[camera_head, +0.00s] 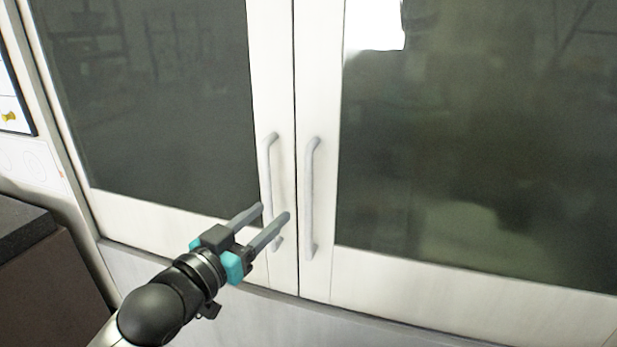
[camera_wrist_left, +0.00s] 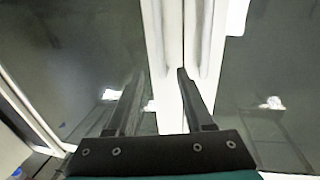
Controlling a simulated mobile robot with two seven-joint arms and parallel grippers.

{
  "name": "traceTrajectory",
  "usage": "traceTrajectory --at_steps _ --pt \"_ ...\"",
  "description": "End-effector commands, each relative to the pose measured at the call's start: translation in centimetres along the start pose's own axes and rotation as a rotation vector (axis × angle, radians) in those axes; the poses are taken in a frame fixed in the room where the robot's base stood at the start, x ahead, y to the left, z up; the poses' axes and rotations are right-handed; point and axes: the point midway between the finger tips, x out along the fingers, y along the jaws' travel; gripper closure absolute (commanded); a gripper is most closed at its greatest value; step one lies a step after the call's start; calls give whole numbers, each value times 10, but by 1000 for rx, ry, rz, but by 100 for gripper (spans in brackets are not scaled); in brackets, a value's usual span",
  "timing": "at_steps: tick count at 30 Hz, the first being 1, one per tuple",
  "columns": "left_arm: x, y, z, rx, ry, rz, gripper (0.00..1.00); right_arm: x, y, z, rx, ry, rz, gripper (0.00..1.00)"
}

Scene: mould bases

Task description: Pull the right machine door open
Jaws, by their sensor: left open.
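The right machine door (camera_head: 470,276) is white-framed with a dark window and stands shut against the left door (camera_head: 160,217). Its pale vertical handle (camera_head: 309,200) is near the middle seam; the left door's handle (camera_head: 268,165) is just left of it. My left gripper (camera_head: 275,213) is open and empty, in front of the left door's handle and left of the right handle. It hides part of the left handle. In the left wrist view both handles, the right one (camera_wrist_left: 207,40) among them, rise beyond the open fingers (camera_wrist_left: 158,75). My right gripper is not in view.
A dark-topped brown cabinet (camera_head: 45,270) stands at the lower left. A panel with a screen (camera_head: 12,95) is at the left edge. A grey machine base (camera_head: 260,315) runs below the doors. The space before the right door looks clear.

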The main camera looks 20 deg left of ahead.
Motion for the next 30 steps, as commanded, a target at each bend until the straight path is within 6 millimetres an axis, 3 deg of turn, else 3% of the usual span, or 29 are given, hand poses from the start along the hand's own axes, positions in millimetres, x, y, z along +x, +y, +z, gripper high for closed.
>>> traceTrajectory --at_steps 24,30 --pt "117 0 0 0 0 -1 48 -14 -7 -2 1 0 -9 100" --pt "137 0 1 1 -1 0 48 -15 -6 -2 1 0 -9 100"
